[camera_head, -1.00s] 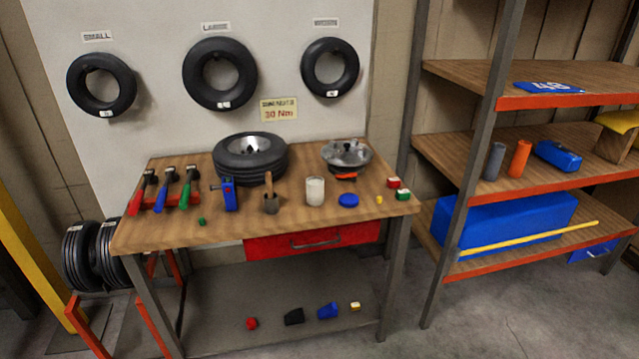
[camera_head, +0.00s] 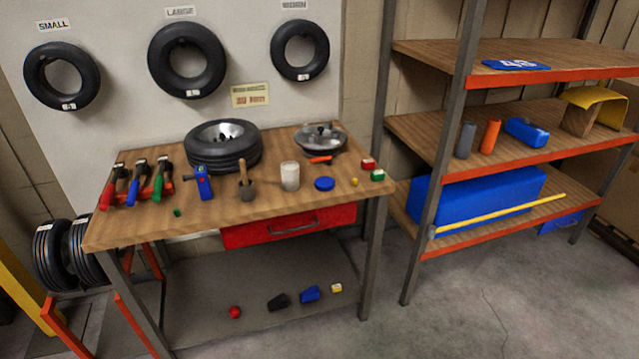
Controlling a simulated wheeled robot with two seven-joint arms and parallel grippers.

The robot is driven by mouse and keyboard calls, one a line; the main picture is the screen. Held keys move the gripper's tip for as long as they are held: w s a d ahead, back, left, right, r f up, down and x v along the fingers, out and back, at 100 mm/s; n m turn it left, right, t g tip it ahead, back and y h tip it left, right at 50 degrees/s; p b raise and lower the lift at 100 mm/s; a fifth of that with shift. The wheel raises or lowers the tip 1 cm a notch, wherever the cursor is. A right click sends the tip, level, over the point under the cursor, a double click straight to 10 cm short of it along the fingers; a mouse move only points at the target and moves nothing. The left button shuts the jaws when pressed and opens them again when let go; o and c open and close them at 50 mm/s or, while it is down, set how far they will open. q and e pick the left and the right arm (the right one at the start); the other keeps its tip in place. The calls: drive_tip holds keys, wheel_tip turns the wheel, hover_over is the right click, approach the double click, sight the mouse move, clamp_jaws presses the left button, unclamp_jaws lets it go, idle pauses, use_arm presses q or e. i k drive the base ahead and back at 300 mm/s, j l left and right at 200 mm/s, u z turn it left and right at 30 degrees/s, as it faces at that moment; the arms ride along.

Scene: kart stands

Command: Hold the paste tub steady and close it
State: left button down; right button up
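The paste tub (camera_head: 290,176), a whitish open-looking cylinder, stands upright on the wooden workbench (camera_head: 230,213). A flat round blue lid (camera_head: 324,184) lies on the bench just right of the tub, apart from it. A small pot with a brown handle, like a brush (camera_head: 246,184), stands left of the tub. Neither of my grippers is in view.
A wheel with tyre (camera_head: 223,148) and a metal hub dish (camera_head: 320,140) sit behind the tub. Small red and green boxes (camera_head: 372,170) lie at right. A shelf rack (camera_head: 520,120) stands further right.

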sight(290, 170)
drive_tip(key=i+j+z, duration=0.1)
drive_tip(key=i+j, duration=0.6)
drive_tip(key=i+j+z, duration=0.15)
drive_tip(key=i+j, duration=0.2)
drive_tip(key=j, duration=0.15)
drive_tip(key=i+j+z, duration=0.1)
drive_tip(key=i+j, duration=0.2)
drive_tip(key=j, duration=0.15)
drive_tip(key=i+j, duration=0.3)
drive_tip(key=j, duration=0.15)
drive_tip(key=z, duration=0.05)
